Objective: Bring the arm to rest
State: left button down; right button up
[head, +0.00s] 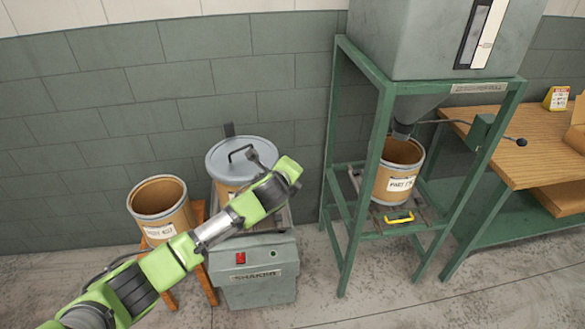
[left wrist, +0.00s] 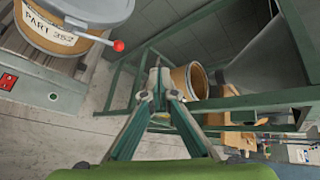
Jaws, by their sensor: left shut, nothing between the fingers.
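My left arm (head: 170,262) comes in from the lower left of the head view and reaches up to the right, in front of the shaker. Its wrist end (head: 283,175) is beside the lidded drum. In the head view the fingers are hard to make out past the wrist. In the left wrist view my left gripper (left wrist: 159,72) is shut and empty, in front of the green stand and an open drum (left wrist: 192,80) beyond. The lidded drum (left wrist: 62,40) is at the upper left there, apart from the fingers. My right gripper is in neither view.
A grey shaker (head: 255,285) carries the drum with the grey lid (head: 232,150). An open drum (head: 178,222) stands left on a wooden stand. A green frame (head: 352,200) holds a hopper (head: 425,35) above another open drum (head: 390,172). A bench (head: 520,150) is at right.

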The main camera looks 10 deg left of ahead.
pick_arm(q)
jog(key=shift+s+d+r, duration=0.1)
jog(key=shift+s+r, duration=0.05)
jog(key=shift+r, duration=0.15)
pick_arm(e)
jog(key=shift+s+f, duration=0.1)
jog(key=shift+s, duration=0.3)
pick_arm(q)
jog(key=shift+s, duration=0.1)
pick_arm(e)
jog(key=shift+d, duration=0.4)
